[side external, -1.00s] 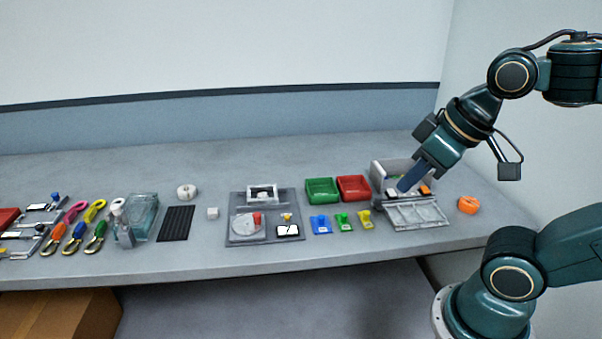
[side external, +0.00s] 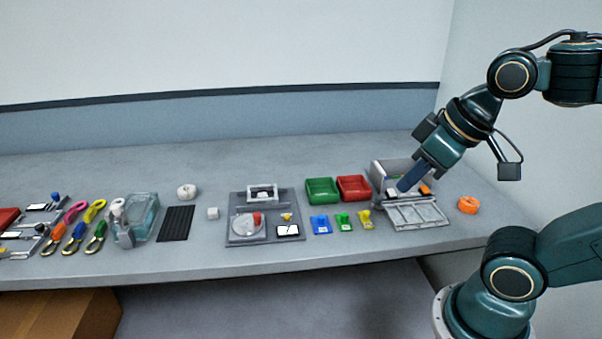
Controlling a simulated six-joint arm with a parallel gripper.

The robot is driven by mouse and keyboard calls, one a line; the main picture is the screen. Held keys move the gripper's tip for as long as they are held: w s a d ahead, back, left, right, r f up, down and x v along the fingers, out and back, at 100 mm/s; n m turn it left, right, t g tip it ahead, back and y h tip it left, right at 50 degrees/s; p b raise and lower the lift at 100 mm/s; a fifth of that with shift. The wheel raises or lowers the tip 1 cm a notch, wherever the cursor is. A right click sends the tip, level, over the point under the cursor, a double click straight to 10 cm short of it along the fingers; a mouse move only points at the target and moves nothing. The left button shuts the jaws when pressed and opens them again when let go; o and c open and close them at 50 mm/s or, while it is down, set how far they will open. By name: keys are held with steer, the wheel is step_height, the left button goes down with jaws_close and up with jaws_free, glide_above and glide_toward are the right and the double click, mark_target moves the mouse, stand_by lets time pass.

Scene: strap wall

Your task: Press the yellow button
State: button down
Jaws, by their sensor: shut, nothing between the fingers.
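My gripper (side external: 402,189) is shut and points down and left into the open grey box (side external: 380,172) at the right of the bench. Its tip is among small parts inside, and it hides some of them. A small orange part (side external: 425,190) shows right of the tip, and a small dark, white-topped part (side external: 391,193) shows left of it. I cannot make out a yellow button in the box. The box's front panel (side external: 420,213) lies folded down flat on the bench. A small yellow piece (side external: 287,217) is on the grey plate in the middle, well away from my gripper.
Green (side external: 322,190) and red (side external: 354,187) bins stand left of the box. Blue (side external: 321,225), green (side external: 343,221) and yellow (side external: 364,219) clips lie before them. An orange roll (side external: 468,205) is to the right.

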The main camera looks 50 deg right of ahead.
steer(key=shift+w, duration=0.1)
steer(key=m+t+h, duration=0.1)
steer(key=m+t, duration=0.2)
steer(key=m, duration=0.8)
glide_above(287, 217)
step_height(287, 217, down, 14)
steer(key=shift+s+f, duration=0.2)
steer(key=shift+s, duration=0.2)
steer(key=shift+f, duration=0.1)
steer(key=shift+f, duration=4.3)
